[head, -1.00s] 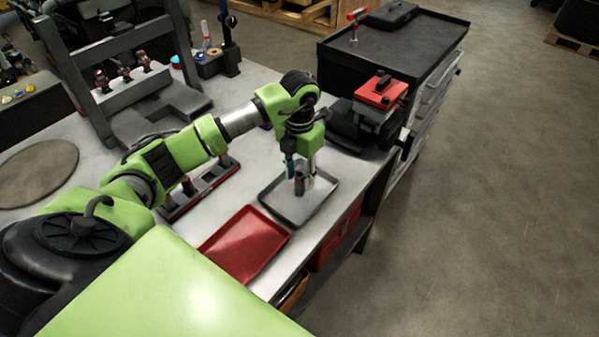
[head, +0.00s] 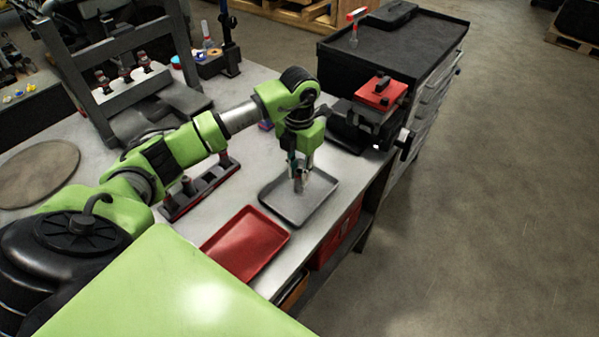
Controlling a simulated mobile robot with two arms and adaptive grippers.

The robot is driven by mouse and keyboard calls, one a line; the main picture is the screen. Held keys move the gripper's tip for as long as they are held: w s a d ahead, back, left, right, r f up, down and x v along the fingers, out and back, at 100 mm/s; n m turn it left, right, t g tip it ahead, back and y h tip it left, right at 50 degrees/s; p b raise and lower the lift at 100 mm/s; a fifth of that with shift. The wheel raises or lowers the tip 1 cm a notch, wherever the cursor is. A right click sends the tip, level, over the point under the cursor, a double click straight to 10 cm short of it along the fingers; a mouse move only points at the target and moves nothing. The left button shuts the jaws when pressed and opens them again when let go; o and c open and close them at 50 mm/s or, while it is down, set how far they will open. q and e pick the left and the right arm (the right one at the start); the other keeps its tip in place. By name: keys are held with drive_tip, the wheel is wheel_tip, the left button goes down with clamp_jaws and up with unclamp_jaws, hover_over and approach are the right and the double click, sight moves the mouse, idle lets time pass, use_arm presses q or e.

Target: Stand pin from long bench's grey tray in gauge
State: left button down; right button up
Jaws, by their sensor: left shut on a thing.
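The grey tray (head: 323,198) lies on the long bench near its right edge. My left gripper (head: 299,184) points down over the left part of this tray, its fingers close together. It is shut on the pin, which is small and mostly hidden between the fingertips. I cannot tell whether the pin touches the tray floor. A dark, long block with a red base (head: 207,185), left of the tray and partly behind my left arm, looks like the gauge; its openings are hard to make out. My right gripper is out of view.
A red tray (head: 245,243) lies in front of the grey tray. A dark vise with a red top (head: 380,92) stands beyond it, by a black tool cabinet (head: 420,45). A dark press frame (head: 75,65) stands at back left. Some bare bench lies between block and trays.

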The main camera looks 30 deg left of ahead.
use_arm(q)
drive_tip(key=shift+r+p, duration=1.15)
drive_tip(key=shift+r, duration=0.85)
